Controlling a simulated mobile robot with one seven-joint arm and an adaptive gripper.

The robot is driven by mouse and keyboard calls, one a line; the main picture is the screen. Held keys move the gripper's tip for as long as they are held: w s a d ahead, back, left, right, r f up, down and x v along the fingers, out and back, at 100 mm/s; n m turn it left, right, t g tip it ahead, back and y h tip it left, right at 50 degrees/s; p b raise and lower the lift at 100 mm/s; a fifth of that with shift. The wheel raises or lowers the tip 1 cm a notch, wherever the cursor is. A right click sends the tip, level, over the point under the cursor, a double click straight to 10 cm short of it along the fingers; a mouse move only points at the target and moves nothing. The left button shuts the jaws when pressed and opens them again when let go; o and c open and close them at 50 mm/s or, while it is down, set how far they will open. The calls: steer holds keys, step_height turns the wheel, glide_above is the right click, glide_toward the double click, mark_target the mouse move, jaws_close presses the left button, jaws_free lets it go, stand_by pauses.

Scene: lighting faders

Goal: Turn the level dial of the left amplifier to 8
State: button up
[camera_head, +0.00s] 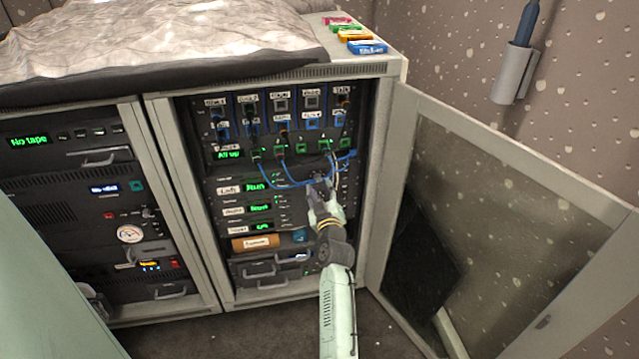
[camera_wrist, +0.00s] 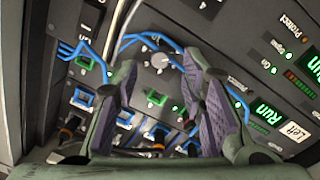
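The left amplifier shows in the head view as a dark rack unit with a "Left" label (camera_head: 228,190) and a green "Run" display (camera_head: 256,186). In the wrist view its label (camera_wrist: 293,133) is at the lower right. A round grey knob (camera_wrist: 160,62), apparently its level dial, shows in the gap between my fingertips. My gripper (camera_wrist: 160,70) is open, with a finger on each side of the knob's outline. I cannot tell whether they touch it. In the head view my gripper (camera_head: 319,188) is at the panel's right side and hides the dial. The dial's setting cannot be read.
Blue patch cables (camera_head: 285,184) loop close above my gripper, and one (camera_wrist: 140,38) passes near my fingers. More amplifier units with green displays (camera_head: 261,208) sit below. The open cabinet door (camera_head: 500,220) stands to the right of my arm.

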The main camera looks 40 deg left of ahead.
mark_target(318, 179)
steer(key=shift+x, duration=1.4)
steer(key=shift+c, duration=0.2)
jaws_close()
